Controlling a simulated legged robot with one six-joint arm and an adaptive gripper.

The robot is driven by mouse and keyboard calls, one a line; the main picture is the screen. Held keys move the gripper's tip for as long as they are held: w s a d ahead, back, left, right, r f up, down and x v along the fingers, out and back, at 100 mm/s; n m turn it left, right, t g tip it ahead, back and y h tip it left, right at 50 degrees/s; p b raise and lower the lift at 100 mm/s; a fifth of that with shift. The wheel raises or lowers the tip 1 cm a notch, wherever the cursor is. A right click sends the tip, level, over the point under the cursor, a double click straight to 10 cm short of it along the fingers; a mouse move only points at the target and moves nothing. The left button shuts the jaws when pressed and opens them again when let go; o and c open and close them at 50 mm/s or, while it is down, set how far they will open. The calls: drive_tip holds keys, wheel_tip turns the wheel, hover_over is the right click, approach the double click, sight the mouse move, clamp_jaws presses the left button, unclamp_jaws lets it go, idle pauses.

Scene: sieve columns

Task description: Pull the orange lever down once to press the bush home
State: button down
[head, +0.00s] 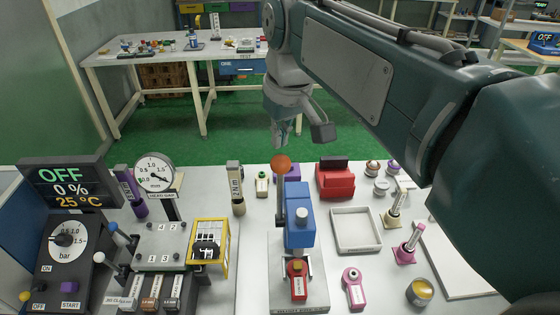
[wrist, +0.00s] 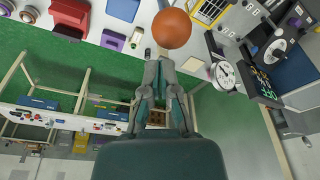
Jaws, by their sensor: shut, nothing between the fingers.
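The orange lever ball (head: 281,162) tops a grey upright rod on the left side of a blue press (head: 299,225). The press has a light cap on top and stands on a grey base plate (head: 305,297). A red labelled part (head: 297,278) sits under the press head; I cannot make out the bush. My gripper (head: 280,142) is shut and empty, pointing down just above and behind the ball. In the wrist view the orange ball (wrist: 171,28) is just beyond the fingertips of my gripper (wrist: 159,62), with a small apparent gap.
A yellow-framed cage (head: 210,247) and gauge station stand left of the press. A white tray (head: 356,231), a red block (head: 335,178) and a pink labelled part (head: 354,288) lie to its right. Green floor lies beyond the bench.

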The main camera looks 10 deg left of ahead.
sight(280, 163)
drive_tip(key=shift+s+d+f, duration=0.2)
drive_tip(key=shift+s+f, duration=0.1)
drive_tip(key=shift+s, duration=0.35)
drive_tip(key=shift+s+d+f, duration=0.15)
drive_tip(key=shift+s+f, duration=0.15)
drive_tip(key=shift+s, duration=0.35)
drive_tip(key=shift+s+d+f, duration=0.1)
drive_tip(key=shift+s, duration=0.4)
drive_tip(key=shift+s+d+f, duration=0.1)
drive_tip(key=shift+s+f, duration=0.05)
drive_tip(key=shift+s, duration=0.25)
drive_tip(key=shift+s+d+f, duration=0.1)
drive_tip(key=shift+s, duration=0.3)
drive_tip(key=shift+s+d+f, duration=0.15)
drive_tip(key=shift+s+f, duration=0.1)
drive_tip(key=shift+s, duration=0.35)
drive_tip(key=shift+s+d+f, duration=0.15)
drive_tip(key=shift+s+f, duration=0.1)
drive_tip(key=shift+s, duration=0.45)
